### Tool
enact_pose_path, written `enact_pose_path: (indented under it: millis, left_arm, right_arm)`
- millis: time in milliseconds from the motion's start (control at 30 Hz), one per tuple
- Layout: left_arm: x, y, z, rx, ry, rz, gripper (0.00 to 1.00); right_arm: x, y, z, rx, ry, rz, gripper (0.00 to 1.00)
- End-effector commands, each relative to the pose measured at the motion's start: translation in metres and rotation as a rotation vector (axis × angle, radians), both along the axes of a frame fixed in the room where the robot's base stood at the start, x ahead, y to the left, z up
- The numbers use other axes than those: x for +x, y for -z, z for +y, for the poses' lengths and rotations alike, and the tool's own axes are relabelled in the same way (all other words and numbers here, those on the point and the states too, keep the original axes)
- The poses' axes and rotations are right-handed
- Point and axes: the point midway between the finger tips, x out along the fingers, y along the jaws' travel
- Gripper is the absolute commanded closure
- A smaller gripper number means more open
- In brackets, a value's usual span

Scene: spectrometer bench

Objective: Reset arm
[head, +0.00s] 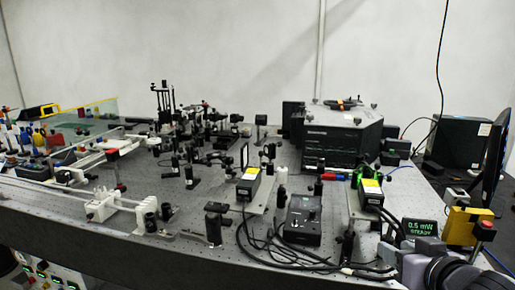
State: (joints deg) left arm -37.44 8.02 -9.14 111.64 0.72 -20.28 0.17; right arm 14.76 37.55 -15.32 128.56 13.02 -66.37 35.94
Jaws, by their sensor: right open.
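My right arm comes in at the bottom right corner. Its gripper (393,257) is open by the front right edge of the optical bench (150,245), near black cables. I see nothing between its fingers, though they are small and dark here. My left gripper does not show.
A black controller box (302,218) and two yellow-labelled modules (249,180) (371,192) stand left of my gripper. A display reading 0.5 mW (419,228) and a yellow box with a red button (468,225) are close by. A large black spectrometer (340,135) stands behind. Loose cables cross the front.

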Motion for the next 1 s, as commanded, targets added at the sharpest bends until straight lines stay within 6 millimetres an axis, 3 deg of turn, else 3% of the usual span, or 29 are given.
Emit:
enact_pose_path:
  millis: [33,267,400,600,800,1000]
  left_arm:
    - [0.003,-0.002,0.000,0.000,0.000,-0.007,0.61]
    - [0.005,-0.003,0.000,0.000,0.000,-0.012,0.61]
    - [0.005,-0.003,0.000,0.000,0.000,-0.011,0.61]
    - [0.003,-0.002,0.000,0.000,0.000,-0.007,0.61]
    - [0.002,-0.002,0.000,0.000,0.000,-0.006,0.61]
    - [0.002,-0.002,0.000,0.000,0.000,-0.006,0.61]
  right_arm:
    - [-0.004,0.026,0.006,0.008,-0.020,0.027,0.58]
    - [-0.037,0.131,0.029,0.006,-0.103,0.095,0.58]
    - [-0.075,0.192,0.041,-0.004,-0.133,0.134,0.58]
    - [-0.143,0.264,0.055,-0.036,-0.151,0.187,0.58]
    - [-0.191,0.298,0.062,-0.069,-0.158,0.217,0.58]
    - [-0.201,0.304,0.063,-0.078,-0.160,0.221,0.58]
